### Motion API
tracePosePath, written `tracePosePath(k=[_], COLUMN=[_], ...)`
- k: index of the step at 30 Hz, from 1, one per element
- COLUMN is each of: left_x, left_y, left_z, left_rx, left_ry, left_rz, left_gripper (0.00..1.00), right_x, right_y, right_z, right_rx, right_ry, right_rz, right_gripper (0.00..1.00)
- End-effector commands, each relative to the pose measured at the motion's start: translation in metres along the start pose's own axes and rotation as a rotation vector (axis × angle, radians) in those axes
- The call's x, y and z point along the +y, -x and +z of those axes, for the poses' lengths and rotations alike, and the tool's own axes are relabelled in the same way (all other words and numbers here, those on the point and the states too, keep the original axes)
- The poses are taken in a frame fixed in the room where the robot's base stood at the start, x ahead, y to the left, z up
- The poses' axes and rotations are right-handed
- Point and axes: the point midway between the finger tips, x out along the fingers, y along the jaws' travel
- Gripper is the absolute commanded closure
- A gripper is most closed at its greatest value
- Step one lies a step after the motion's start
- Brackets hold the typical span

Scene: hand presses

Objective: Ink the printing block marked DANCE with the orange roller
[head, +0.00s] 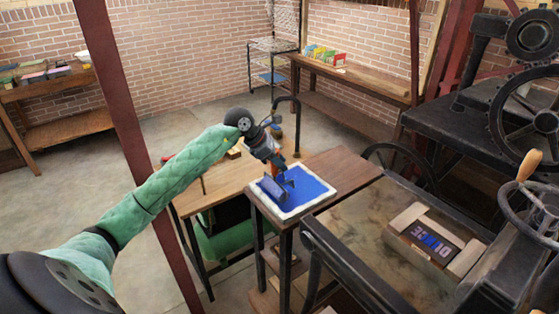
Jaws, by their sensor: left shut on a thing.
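My left gripper (275,164) is shut on a roller, and a bit of orange shows by its fingers. The roller's blue drum (273,188) is low over the blue ink on a white-edged slab (292,215); I cannot tell for sure whether it touches. The printing block (432,240) lies on the press bed at the right, its raised letters turned and reversed from my side. Some letters look blue and others pale. It is some way to the right of the roller. My right gripper is out of view.
The slab stands on a small wooden table (342,172) beside the press bed (352,228). Pale wooden pieces flank the block. A handwheel with a wooden knob (529,165) rises at the right. A dark red post (121,118) stands at the left.

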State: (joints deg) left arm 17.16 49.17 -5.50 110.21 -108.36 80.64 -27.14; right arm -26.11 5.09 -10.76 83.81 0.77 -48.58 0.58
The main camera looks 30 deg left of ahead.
Motion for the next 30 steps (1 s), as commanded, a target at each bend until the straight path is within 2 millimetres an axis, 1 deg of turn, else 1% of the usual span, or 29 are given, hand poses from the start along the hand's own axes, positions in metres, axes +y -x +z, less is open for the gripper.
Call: tracePosePath(k=[7,30], left_x=[0.0001,-0.0002], left_y=[0.0005,-0.0051], left_z=[0.0004,-0.0039], left_rx=[-0.001,0.0], left_ry=[0.0,0.0], left_rz=[0.001,0.001], left_gripper=[1.0,1.0], right_x=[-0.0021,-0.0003], right_y=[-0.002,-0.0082], right_z=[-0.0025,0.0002], right_rx=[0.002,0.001], right_ry=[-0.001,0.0], right_rz=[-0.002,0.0], right_gripper=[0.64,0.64])
